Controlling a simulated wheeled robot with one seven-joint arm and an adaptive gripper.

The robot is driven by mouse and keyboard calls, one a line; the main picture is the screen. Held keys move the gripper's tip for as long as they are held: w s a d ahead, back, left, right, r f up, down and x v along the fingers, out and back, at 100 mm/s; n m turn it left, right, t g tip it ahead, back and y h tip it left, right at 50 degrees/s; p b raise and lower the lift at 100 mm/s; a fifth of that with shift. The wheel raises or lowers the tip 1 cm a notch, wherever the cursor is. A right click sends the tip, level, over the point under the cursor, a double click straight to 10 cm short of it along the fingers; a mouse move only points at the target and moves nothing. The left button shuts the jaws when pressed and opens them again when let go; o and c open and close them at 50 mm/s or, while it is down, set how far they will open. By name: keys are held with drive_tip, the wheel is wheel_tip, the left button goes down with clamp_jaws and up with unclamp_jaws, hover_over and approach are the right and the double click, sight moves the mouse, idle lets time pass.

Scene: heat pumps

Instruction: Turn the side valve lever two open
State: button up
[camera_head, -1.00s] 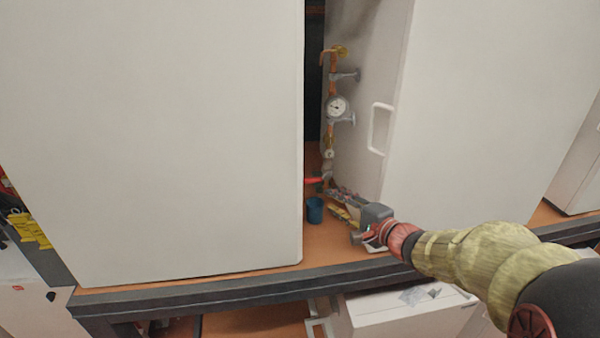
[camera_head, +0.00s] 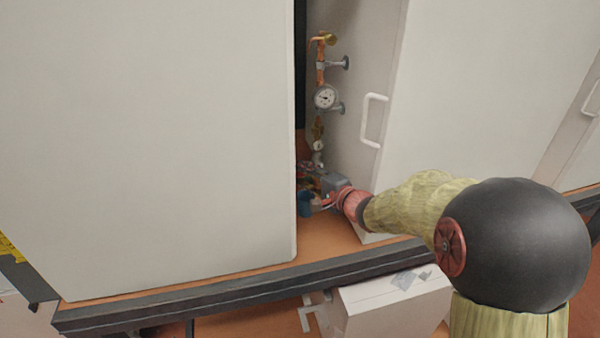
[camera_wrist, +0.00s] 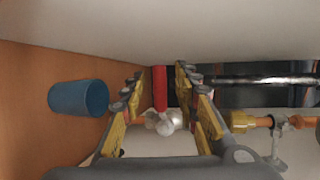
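A red valve lever (camera_wrist: 160,88) shows between my fingers in the wrist view, with a silvery valve body (camera_wrist: 166,122) just below it. My gripper (camera_wrist: 157,80) is open, one yellow-padded finger on each side of the lever; I cannot tell whether either touches it. In the head view my gripper (camera_head: 316,198) reaches into the gap between the white cabinets, at the foot of a copper pipe with a round gauge (camera_head: 325,97). The red lever cannot be made out clearly there.
A blue cup (camera_wrist: 78,97) stands left of my fingers and partly shows in the head view (camera_head: 305,203). A large white cabinet (camera_head: 150,140) borders the gap on the left. Another white cabinet with a handle (camera_head: 374,120) borders it on the right. Brass pipe fittings (camera_wrist: 245,122) lie to the right.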

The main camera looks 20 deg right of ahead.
drive_tip(key=shift+w+a+f, duration=0.1)
drive_tip(key=shift+w+a, duration=0.1)
drive_tip(key=shift+w, duration=0.2)
drive_tip(key=c, duration=0.8)
clamp_jaws()
